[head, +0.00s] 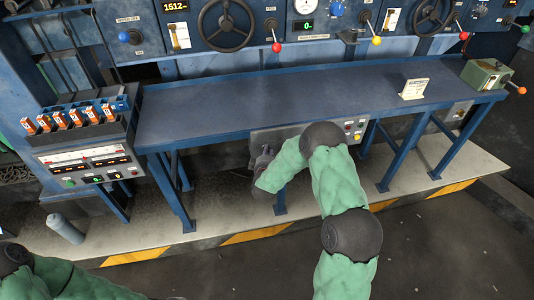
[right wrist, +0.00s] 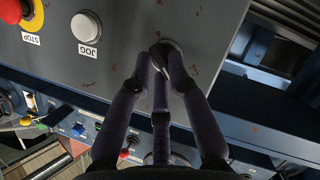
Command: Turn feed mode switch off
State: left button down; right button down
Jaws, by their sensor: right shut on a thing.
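A grey control panel (head: 268,138) hangs under the front edge of the blue workbench. In the right wrist view the panel (right wrist: 225,22) appears upside down, with a white button labelled JOG (right wrist: 86,27) and a red button labelled STOP (right wrist: 10,10). My right gripper (head: 262,158) is at the panel's left part. In the right wrist view its fingers (right wrist: 160,55) are closed together on a small dark switch knob (right wrist: 170,46) on the panel. The fingers hide most of the knob, and I cannot read its label or position. My left gripper is not in view.
The blue workbench (head: 230,100) has a clear top except for a small white sign (head: 414,88) and a green box (head: 486,75). A rack of orange-white boxes (head: 75,118) stands at left. Bench legs stand near my right arm.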

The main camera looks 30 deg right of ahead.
jog(key=shift+s+d+f+m+t+y+b, duration=0.1)
jog(key=shift+d+m+t+y+b, duration=0.1)
jog(key=shift+m+y+b, duration=1.1)
jog(key=shift+s+d+m+t+y+b, duration=0.15)
jog(key=shift+m+y+b, duration=0.6)
jog(key=shift+m, duration=0.95)
jog(key=shift+w, duration=0.1)
jog(key=c, duration=1.2)
grip_release()
jog(key=v, duration=1.2)
